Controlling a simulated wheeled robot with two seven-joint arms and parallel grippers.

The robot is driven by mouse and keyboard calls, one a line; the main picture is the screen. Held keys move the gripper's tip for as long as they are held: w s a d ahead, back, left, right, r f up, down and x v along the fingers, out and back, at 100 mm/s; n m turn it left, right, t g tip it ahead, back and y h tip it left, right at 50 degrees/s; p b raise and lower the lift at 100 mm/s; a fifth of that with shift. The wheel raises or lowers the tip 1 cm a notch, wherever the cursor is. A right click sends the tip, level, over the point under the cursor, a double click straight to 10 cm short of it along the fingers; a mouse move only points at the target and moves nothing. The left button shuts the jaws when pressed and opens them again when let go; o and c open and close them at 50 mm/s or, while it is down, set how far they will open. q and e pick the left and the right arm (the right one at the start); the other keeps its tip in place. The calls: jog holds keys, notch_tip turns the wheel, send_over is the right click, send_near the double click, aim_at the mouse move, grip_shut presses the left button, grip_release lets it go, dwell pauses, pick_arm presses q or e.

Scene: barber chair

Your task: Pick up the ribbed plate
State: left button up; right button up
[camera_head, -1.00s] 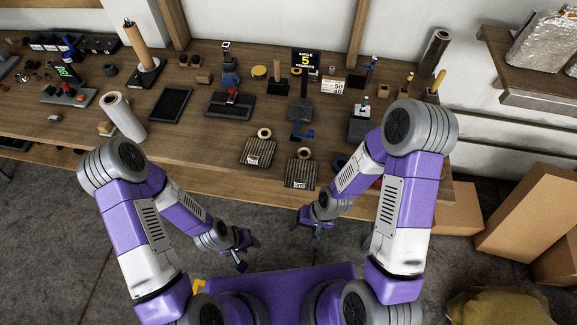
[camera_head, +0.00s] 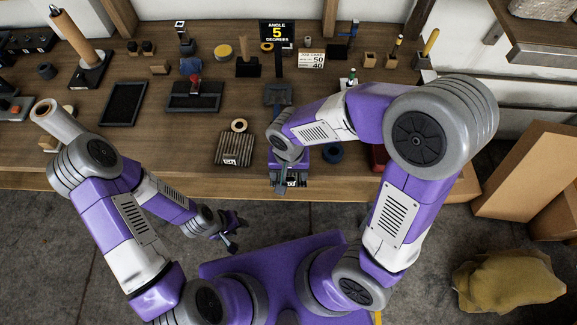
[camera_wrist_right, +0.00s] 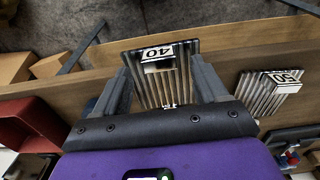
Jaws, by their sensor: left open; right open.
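One ribbed plate (camera_wrist_right: 172,85), with a white label reading 40, lies at the front edge of the table. In the right wrist view it shows between the two fingers of my open right gripper (camera_wrist_right: 162,78); I cannot tell whether they touch it. In the head view my right gripper (camera_head: 287,186) and its arm hide most of this plate. A second ribbed plate (camera_wrist_right: 268,92), labelled 50, lies beside it; in the head view this plate (camera_head: 234,150) is left of my right gripper. My left gripper (camera_head: 231,234) is open and empty, in front of the table.
A tape ring (camera_head: 239,126) sits by the back of the second plate. A blue ring (camera_head: 332,152) and a red box (camera_head: 379,157) are right of my right gripper. A black tray (camera_head: 123,103) and a light roll (camera_head: 57,119) lie further left.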

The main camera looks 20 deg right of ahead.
notch_tip(320, 180, down, 2)
jog(key=shift+f, duration=0.2)
jog(key=shift+w+r, duration=0.1)
grip_shut()
